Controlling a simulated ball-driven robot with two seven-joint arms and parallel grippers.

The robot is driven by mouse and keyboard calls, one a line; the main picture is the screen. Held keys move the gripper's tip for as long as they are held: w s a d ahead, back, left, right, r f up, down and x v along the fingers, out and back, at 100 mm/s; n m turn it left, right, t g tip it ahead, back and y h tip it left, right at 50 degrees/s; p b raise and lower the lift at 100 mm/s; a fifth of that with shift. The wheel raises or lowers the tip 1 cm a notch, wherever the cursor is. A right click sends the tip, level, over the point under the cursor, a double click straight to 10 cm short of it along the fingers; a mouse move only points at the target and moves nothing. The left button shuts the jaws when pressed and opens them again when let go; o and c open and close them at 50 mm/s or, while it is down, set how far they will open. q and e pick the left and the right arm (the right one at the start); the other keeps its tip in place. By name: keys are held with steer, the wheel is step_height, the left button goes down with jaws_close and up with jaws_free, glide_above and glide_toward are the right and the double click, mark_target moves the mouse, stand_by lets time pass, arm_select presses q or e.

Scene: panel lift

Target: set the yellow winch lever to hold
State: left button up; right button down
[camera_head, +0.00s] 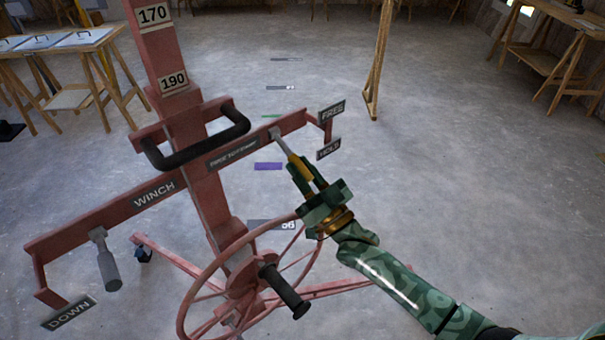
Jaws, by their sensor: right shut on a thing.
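The panel lift's red crossbar (140,200) carries a lever (284,147) with a yellow grip (301,169), pivoted near the bar's right end. The lever slants down and to the right. A FREE plate (331,111) and, below it, a HOLD plate (329,148) hang at the right end. The lever's grip sits below and left of the HOLD plate. My right gripper (304,178) is shut on the yellow grip, and its fingers hide part of it. My left gripper is not in view.
A grey-handled lever (107,262) hangs at the left near a DOWN plate (69,312). A black handle (200,146) juts from the mast. Open floor lies right.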

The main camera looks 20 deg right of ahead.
steer(key=c, duration=1.3)
jaws_free()
steer(key=shift+f, duration=0.1)
steer(key=v, duration=1.6)
steer(key=shift+s, duration=0.1)
